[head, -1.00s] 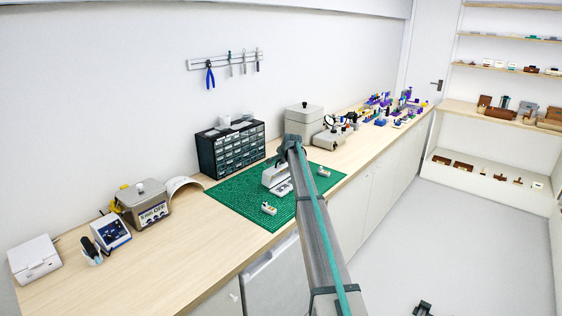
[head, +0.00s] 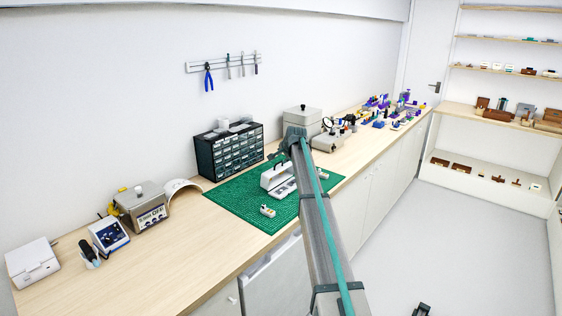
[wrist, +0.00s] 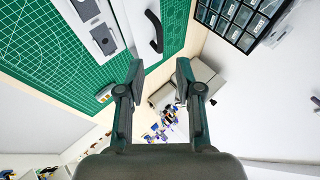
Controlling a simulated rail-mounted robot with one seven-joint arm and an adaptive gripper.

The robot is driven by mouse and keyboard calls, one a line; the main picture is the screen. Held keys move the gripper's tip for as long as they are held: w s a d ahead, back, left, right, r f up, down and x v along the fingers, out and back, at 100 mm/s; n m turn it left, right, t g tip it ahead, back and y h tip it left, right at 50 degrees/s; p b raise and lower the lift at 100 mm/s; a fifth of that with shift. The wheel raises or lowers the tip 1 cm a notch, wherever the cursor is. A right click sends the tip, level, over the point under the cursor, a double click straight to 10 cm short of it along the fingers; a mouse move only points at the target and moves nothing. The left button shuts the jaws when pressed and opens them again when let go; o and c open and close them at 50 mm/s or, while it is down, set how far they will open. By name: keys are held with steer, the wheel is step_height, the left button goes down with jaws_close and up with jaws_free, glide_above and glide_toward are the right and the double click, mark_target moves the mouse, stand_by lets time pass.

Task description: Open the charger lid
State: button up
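The white charger (head: 278,178) stands on the green mat (head: 232,203) in the head view. Its tall white part rises behind a low front with grey pads. In the wrist view the charger (wrist: 86,10) is at the top left, with dark grey pads, and a curved black handle (wrist: 154,32) shows beside its white part. How far the lid is open I cannot tell. My gripper (wrist: 159,72) is open and empty, its fingertips below the handle in the picture and apart from it. In the head view my arm hides most of the gripper.
A small white-grey piece (head: 267,211) lies on the mat in front of the charger, and another (head: 322,174) lies to its right. A black drawer cabinet (head: 229,151) and a grey lidded box (head: 302,120) stand behind.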

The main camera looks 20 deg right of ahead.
steer(key=v, duration=0.3)
steer(key=shift+s+r, duration=0.2)
